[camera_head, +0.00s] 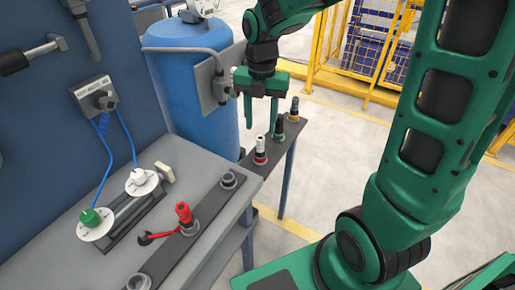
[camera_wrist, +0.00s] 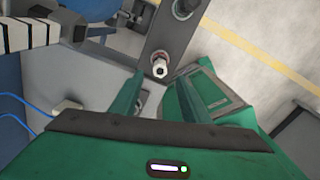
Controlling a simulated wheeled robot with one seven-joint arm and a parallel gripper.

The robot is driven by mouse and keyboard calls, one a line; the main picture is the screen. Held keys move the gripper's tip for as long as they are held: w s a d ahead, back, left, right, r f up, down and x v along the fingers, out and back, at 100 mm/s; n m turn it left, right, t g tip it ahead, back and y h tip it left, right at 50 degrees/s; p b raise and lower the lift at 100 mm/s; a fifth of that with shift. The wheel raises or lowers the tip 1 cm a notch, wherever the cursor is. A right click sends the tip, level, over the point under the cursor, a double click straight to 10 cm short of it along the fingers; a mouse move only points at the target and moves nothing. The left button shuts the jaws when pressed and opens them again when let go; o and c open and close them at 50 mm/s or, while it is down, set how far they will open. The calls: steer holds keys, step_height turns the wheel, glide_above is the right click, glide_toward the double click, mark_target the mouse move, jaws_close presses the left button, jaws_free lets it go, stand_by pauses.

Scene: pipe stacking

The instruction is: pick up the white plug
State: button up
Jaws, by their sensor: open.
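The white plug (camera_head: 260,149) stands upright in a socket on the narrow dark shelf, with a dark tip and a red ring at its base. It also shows end-on in the wrist view (camera_wrist: 160,69), just beyond my fingertips and roughly centred between them. My gripper (camera_head: 260,124) is open and empty, its green fingers pointing down above the white plug. It also shows in the wrist view (camera_wrist: 161,78), with a finger on each side. The fingers look apart from the plug.
A red plug (camera_head: 184,214) stands on the grey bench (camera_head: 190,155). A blue tank (camera_head: 190,70) is close to the left of my gripper.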

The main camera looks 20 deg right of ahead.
mark_target(260, 137)
step_height(260, 137, down, 8)
steer(key=shift+f, duration=0.1)
stand_by(0.4)
jaws_close()
steer(key=shift+w+r, duration=0.1)
steer(key=shift+r, duration=0.4)
step_height(260, 137, up, 4)
steer(key=shift+a+f, duration=0.1)
steer(key=shift+f, duration=0.1)
steer(key=s+a+r, duration=0.5)
steer(key=a+r, duration=0.1)
steer(key=a, duration=0.4)
steer(key=shift+s+r, duration=0.15)
steer(key=shift+r, duration=0.1)
